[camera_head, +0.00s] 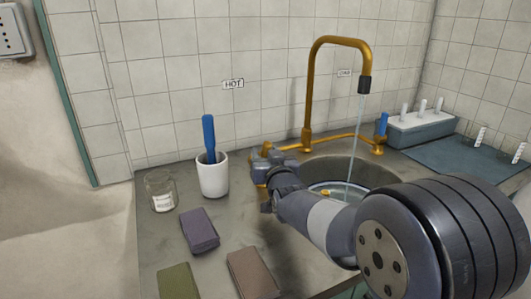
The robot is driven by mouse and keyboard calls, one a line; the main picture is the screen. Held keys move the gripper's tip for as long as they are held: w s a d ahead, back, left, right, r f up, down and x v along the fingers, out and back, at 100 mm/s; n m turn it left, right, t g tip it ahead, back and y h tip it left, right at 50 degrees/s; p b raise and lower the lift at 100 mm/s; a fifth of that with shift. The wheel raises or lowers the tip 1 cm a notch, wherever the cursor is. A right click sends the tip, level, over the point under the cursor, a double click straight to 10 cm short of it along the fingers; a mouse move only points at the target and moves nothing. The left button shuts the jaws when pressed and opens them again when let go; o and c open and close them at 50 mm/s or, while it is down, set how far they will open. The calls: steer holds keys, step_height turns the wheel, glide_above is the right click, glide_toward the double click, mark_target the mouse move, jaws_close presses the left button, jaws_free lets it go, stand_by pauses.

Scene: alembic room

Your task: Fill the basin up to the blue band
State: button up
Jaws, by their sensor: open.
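The round basin (388,170) is sunk in the grey counter, partly hidden by my arm. A thin stream of water (355,130) falls into it from the brass spout (340,41). Inside, a pale blue ring (347,187) and a small brass piece (326,193) show; I cannot tell whether the ring is the blue band, and the water level is not clear. The right tap (378,146) has a blue handle (383,123). My gripper (264,156) is open at the brass left tap (259,173), which it partly hides; contact is unclear.
A white cup (213,178) with a blue-handled tool (209,138) and a glass jar (161,191) stand left. Folded cloths, purple (199,230), brown (252,273) and green (179,282), lie in front. A rack (419,130) and blue mat (450,157) are right.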

steer(key=shift+w+a, duration=0.1)
steer(key=shift+w, duration=0.4)
jaws_close()
stand_by(0.3)
